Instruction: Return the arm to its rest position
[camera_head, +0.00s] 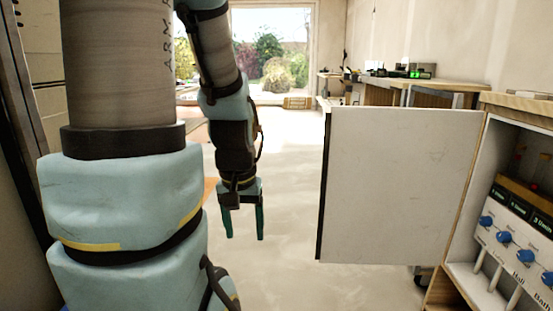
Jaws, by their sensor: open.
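My arm hangs down in the left half of the head view, with its thick upper part close to the camera. My gripper (243,225) points downward over the pale floor. Its two dark green fingers are apart, and nothing shows between them. It is left of the open white cabinet door (398,185), with a clear gap between them.
The door belongs to an open wooden cabinet (465,282) at right, holding a panel with blue knobs (505,237). A workbench (400,82) with equipment stands behind. A tall dark unit (30,150) borders the left edge. The floor (285,200) between is free.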

